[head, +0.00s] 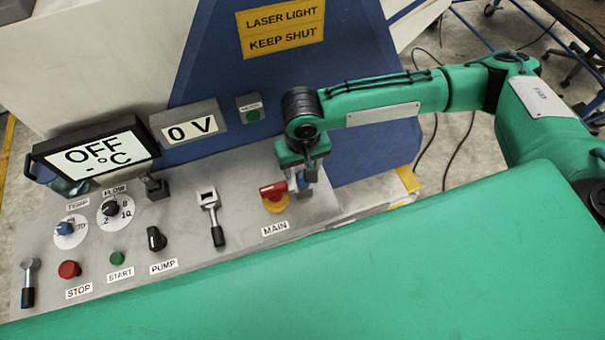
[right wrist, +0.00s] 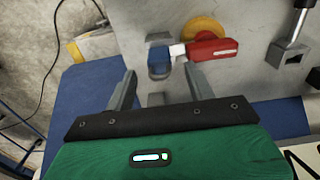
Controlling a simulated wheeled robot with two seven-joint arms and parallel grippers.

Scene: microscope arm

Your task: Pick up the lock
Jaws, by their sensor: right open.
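The lock (right wrist: 158,59) is a small blue block on the grey panel, beside the red main switch handle (right wrist: 212,50). A pale piece lies between the lock and the handle; I cannot tell whether it belongs to the lock. In the head view the lock (head: 302,181) shows as a bit of blue, partly hidden by my right gripper (head: 311,172). In the right wrist view my right gripper (right wrist: 159,76) is open, its two fingers on either side of the lock's near end. I cannot tell whether they touch it. My left gripper is not in view.
The panel (head: 185,262) carries a yellow-ringed main switch (head: 277,201), a silver-and-black lever (head: 213,215), a pump knob (head: 156,239), and start and stop buttons. An OFF display (head: 97,157) and a 0 V display (head: 188,128) stand behind. A blue housing rises behind my right gripper.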

